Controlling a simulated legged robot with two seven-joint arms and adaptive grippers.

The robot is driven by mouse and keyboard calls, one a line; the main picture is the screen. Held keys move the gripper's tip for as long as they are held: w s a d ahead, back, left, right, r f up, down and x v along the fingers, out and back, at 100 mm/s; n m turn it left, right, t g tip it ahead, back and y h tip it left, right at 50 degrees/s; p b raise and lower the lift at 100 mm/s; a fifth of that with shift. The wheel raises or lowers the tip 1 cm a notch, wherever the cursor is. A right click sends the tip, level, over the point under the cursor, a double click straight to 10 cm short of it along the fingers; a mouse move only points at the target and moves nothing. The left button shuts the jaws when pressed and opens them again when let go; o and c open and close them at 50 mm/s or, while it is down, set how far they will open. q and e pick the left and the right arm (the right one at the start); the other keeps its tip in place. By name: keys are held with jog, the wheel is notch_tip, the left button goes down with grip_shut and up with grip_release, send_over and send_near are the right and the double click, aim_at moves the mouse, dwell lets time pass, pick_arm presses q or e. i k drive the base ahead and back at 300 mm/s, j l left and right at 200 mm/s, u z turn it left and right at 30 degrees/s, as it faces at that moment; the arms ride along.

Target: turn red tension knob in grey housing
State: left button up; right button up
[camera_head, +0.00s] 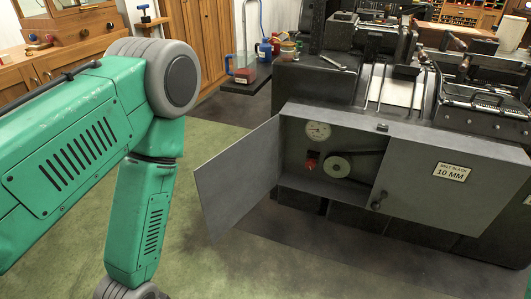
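The red tension knob (312,160) sits inside the grey housing (410,150), in its open left bay. It is small, and its exact angle is hard to tell. A round dial (318,131) is just above it and a pulley (338,167) with a dark belt is to its right. The housing's left door (240,175) stands swung open toward the left. My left arm comes in from the left and bends down at the bottom edge; its gripper is out of frame. My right arm and gripper are not in view.
A label reading "Belt slack 10 MM" (450,172) is on the housing's closed right front. The open door juts out over the green floor (290,265), which is clear in front. The dark machine (310,85) rises behind. Wooden cabinets (185,40) stand at the back left.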

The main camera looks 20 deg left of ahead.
aim_at(310, 164)
jog(key=i+j+z, duration=0.1)
jog(key=j+z, duration=0.3)
jog(key=i+j+z, duration=0.1)
jog(key=j+z, duration=0.15)
jog(key=z, duration=0.15)
jog(key=j+z, duration=0.3)
jog(key=j, duration=2.45)
jog(key=k+l+z, duration=0.35)
jog(key=k+l, duration=0.15)
jog(key=l, duration=0.25)
jog(key=k+l+z, duration=0.2)
jog(key=l, duration=0.2)
